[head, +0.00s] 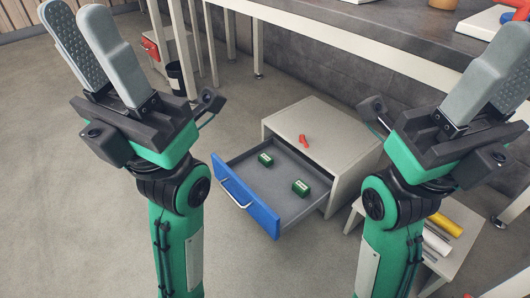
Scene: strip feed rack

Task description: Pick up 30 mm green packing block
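Two small green blocks with pale markings lie apart in the open drawer: one green block (265,160) towards the back left, the other green block (300,187) towards the front right. The markings are too small to read, so I cannot tell which is 30 mm. My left gripper (82,28) is raised at the upper left, fingers up, open and empty, far from the drawer. My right gripper (503,62) is raised at the upper right, also open and empty, partly against the picture's edge.
The grey drawer has a blue front (245,197) with a pale handle, pulled out of a beige cabinet (325,140). A low stand (463,258) with rolls is at the right. A workbench (400,35) runs behind. The floor left of the drawer is clear.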

